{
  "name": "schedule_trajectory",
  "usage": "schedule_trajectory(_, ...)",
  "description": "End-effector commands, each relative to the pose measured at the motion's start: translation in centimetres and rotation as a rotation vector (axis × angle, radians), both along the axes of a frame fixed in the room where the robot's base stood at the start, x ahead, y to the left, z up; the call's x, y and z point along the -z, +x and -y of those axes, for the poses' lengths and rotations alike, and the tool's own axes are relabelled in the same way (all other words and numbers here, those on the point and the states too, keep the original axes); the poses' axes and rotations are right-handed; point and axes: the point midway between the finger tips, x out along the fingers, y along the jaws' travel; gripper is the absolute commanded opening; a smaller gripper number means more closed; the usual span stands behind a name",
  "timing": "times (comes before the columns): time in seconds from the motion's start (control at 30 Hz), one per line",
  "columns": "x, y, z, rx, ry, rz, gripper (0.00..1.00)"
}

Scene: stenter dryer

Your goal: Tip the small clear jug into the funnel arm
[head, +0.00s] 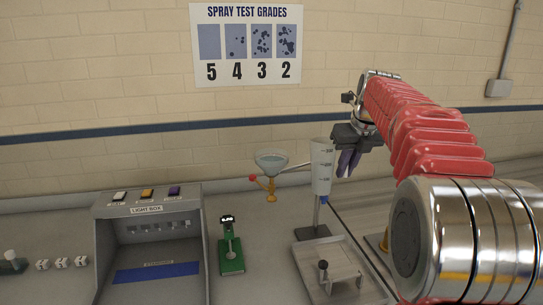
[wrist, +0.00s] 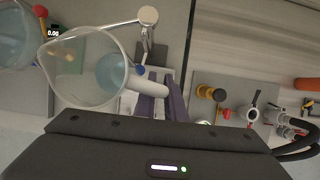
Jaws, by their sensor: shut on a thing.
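The small clear jug (head: 321,165) is a tall see-through vessel with measuring marks, held roughly upright above the bench. In the wrist view its open mouth (wrist: 72,75) faces the camera, with bluish liquid inside. My gripper (head: 348,163) is shut on the jug's pale handle, to the jug's right; its purple fingers also show in the wrist view (wrist: 155,98). The funnel (head: 272,162) is a clear bowl on a thin arm with a red knob, just left of the jug. It shows at the upper left of the wrist view (wrist: 14,42). The fingertips are partly hidden.
A grey light box (head: 150,215) stands at the left, with a green-based device (head: 230,258) beside it. A grey tray (head: 338,270) with a dark knob and post stands below the jug. The wall poster (head: 246,45) hangs behind.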

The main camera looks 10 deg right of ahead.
Motion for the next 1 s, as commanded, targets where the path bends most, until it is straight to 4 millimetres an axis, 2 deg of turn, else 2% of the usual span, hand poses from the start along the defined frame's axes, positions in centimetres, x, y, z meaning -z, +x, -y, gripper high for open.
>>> schedule_trajectory(0.5,-3.6,0.0,0.0,0.000,-0.001,0.001,0.00)
schedule_trajectory(1.0,-3.9,0.0,0.0,0.000,-0.001,0.001,0.00)
